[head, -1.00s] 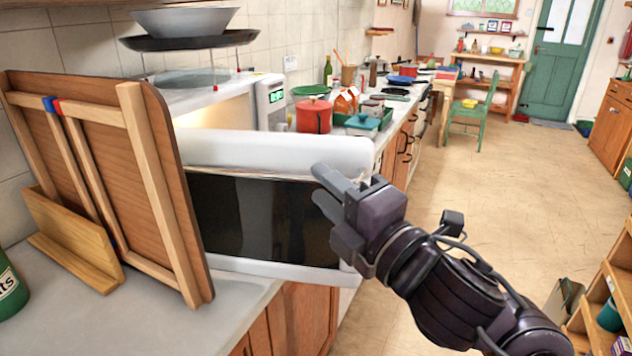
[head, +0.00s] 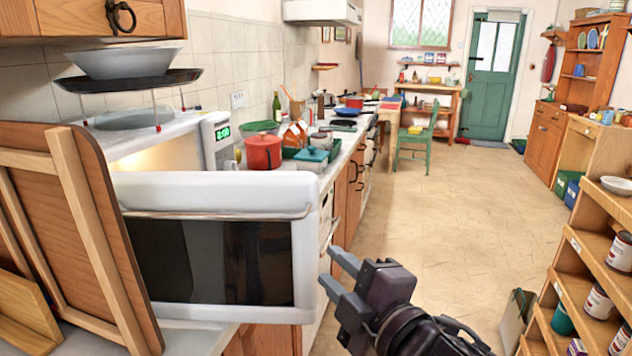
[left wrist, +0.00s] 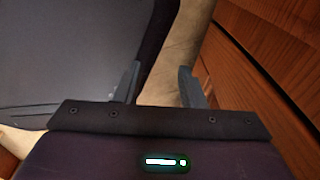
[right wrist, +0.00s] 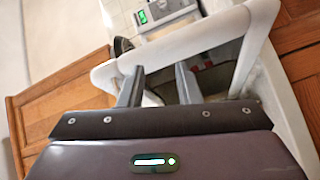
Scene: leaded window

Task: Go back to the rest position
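My right gripper (head: 334,274) is in the lower middle of the head view, at the right edge of the open white microwave door (head: 225,312). Its two fingers are apart with nothing between them. In the right wrist view, my right gripper (right wrist: 160,82) is open, with the microwave door (right wrist: 192,46) beyond the fingers. My left gripper shows only in the left wrist view (left wrist: 158,82). Its fingers are apart and empty, above the floor beside wooden cupboard fronts. The microwave (head: 165,140) stands on the counter with its inside lit, partly hidden by its door.
A wooden rack (head: 82,215) stands at left, close to the door. A red pot (head: 263,152) and other kitchenware line the counter. Wooden shelves (head: 565,290) with tins stand at right. The floor (head: 450,215) between counter and shelves is clear.

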